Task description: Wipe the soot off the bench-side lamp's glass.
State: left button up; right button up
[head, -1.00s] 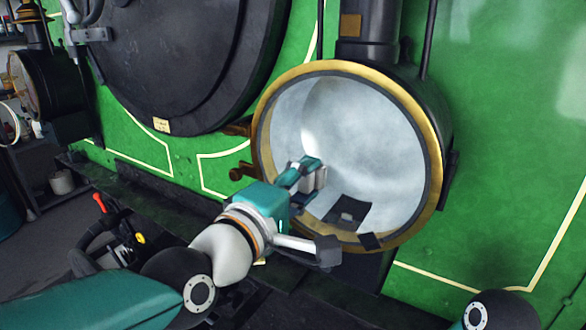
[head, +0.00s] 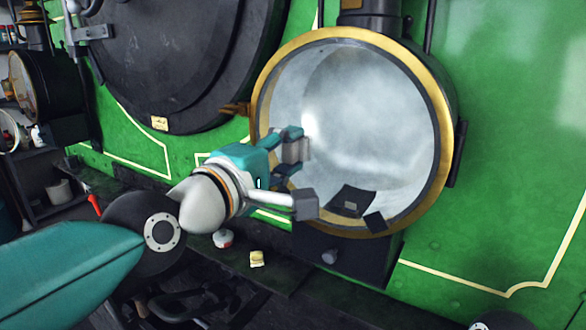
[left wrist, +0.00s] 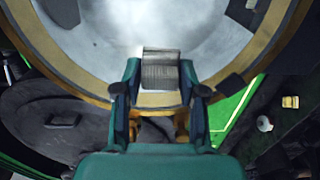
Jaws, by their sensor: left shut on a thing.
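A large round lamp with a brass rim (head: 446,150) and pale, hazy glass (head: 375,120) fills the right middle of the head view. Two dark flat patches (head: 350,200) show at its lower edge. My left gripper (head: 291,152) is shut on a grey ribbed pad (left wrist: 160,72), in front of the glass's left part. In the left wrist view the pad overlaps the lower rim; I cannot tell whether it touches the glass. A second lamp (head: 28,85) stands at the far left. My right gripper is not in view.
A green panel (head: 520,130) lies behind the lamp, with a big dark round door (head: 180,60) to its left. A small red-and-white object (head: 223,238) and a yellow tin (head: 257,258) sit on the dark ledge below. Shelves stand at the far left.

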pick_arm(q)
jog(key=shift+w+a+f+b, duration=0.1)
jog(key=shift+w+a+b, duration=0.2)
jog(key=shift+b, duration=0.1)
jog(key=shift+s+a, duration=0.1)
jog(key=shift+a, duration=0.05)
jog(key=shift+s+a, duration=0.2)
jog(key=shift+v, duration=2.5)
jog(key=shift+d, duration=0.1)
jog(key=v, duration=0.3)
jog(key=shift+f+p, duration=0.1)
jog(key=shift+p, duration=0.2)
